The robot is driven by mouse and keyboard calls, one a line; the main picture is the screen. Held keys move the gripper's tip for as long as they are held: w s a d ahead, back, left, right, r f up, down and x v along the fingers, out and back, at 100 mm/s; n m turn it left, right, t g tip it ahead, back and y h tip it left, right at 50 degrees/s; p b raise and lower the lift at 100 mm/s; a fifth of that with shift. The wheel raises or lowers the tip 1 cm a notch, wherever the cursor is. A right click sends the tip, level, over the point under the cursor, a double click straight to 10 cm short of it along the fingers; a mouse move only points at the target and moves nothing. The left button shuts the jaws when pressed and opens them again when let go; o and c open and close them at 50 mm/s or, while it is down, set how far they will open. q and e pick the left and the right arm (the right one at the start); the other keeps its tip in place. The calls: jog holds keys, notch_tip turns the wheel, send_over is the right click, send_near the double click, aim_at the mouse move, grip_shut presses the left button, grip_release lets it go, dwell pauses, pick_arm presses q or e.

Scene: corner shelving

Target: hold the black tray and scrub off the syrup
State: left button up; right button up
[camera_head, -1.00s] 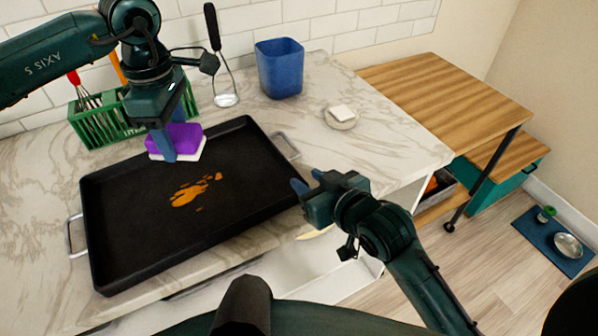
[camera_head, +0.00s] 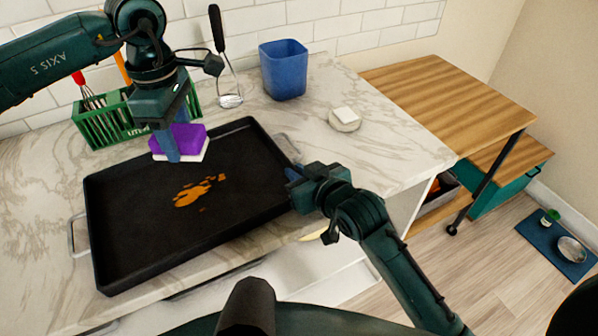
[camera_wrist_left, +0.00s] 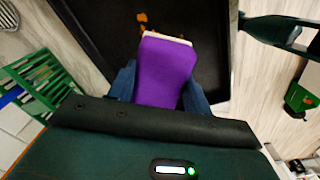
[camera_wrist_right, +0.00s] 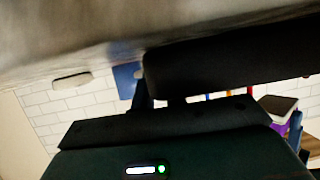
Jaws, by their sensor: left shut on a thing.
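The black tray (camera_head: 130,235) lies on the marble counter, with an orange-brown syrup patch (camera_head: 190,195) near its middle. My left gripper (camera_head: 172,145) is shut on a purple sponge with a white underside (camera_head: 193,138), over the tray's back part; whether the sponge touches the tray is unclear. The sponge (camera_wrist_left: 165,72) fills the space between the fingers in the left wrist view. My right gripper (camera_head: 298,178) is at the tray's right front corner, its fingertips partly hidden. The dark tray side (camera_wrist_right: 230,55) is close to it in the right wrist view.
A small dish with a white block (camera_head: 345,118) stands on clear counter. A wooden cart (camera_head: 450,90) is at the right.

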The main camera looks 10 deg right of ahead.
grip_shut()
dwell(1.2)
jog(key=shift+o, duration=1.6)
grip_release()
jog(key=shift+c, duration=0.6)
grip_shut()
